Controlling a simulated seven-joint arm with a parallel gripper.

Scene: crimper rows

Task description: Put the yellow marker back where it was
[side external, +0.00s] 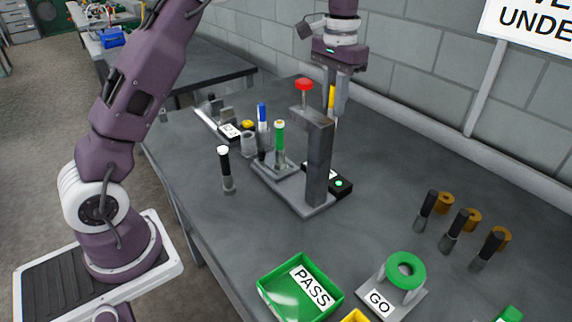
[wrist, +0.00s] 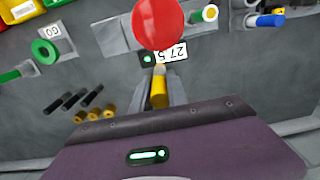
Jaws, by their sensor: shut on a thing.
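My gripper (side external: 336,103) is shut on the yellow marker (side external: 332,96) and holds it roughly upright behind the press's grey post. The post may hide its lower end. In the wrist view the yellow marker (wrist: 159,92) shows between the fingers, beside the press's red knob (wrist: 158,23). A green marker (side external: 280,138) stands at the press base, in front of the post. A blue marker (side external: 262,113) stands upright to its left. A white-and-black marker (side external: 225,165) stands nearer on the table. I cannot tell which spot the yellow marker came from.
The press post (side external: 319,160) stands close to my gripper, with a display box (side external: 341,184) at its foot. Black-and-grey pieces (side external: 455,228) and brass pieces (side external: 469,219) stand in rows at right. A green PASS tray (side external: 284,286) and a GO gauge (side external: 405,268) sit in front.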

